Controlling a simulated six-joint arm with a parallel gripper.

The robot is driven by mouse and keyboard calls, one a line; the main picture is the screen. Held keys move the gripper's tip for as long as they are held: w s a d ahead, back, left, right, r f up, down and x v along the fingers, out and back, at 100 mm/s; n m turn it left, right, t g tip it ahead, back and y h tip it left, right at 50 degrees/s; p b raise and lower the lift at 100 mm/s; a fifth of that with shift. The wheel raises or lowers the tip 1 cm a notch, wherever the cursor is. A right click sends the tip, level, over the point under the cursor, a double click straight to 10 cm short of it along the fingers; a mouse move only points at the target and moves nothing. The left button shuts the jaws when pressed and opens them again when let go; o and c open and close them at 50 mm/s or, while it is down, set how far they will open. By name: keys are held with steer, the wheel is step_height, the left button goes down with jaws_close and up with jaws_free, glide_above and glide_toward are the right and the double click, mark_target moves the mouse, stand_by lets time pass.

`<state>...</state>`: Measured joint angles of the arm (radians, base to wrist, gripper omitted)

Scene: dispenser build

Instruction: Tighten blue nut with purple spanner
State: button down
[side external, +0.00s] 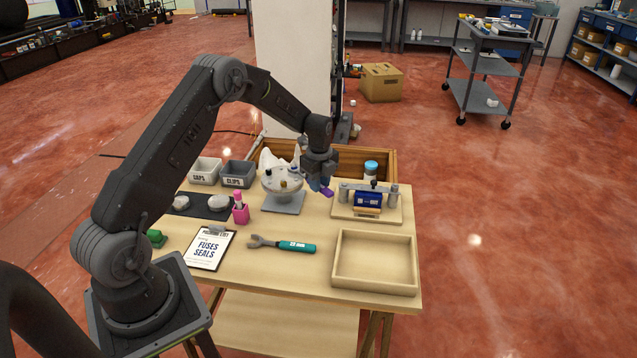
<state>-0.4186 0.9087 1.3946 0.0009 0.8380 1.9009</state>
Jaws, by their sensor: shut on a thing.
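My gripper (321,184) is over the back middle of the table, just right of the white dispenser bowl (272,184) on its grey-based stand. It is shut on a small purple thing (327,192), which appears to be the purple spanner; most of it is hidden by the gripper. Several small coloured fittings sit around the bowl. A bluish one (293,169) at its right side may be the blue nut, but it is too small to be sure. I cannot tell whether the spanner touches any nut.
A teal-handled spanner (296,247) lies at the front middle. An empty wooden tray (375,289) is at front right. A fixture with a blue block (368,201) stands behind it. Labelled bins (238,174), a pink holder (240,214) and a clipboard (209,248) are at left.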

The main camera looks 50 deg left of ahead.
steer(key=shift+r, duration=0.15)
steer(key=shift+r, duration=1.9)
steer(key=shift+r, duration=0.1)
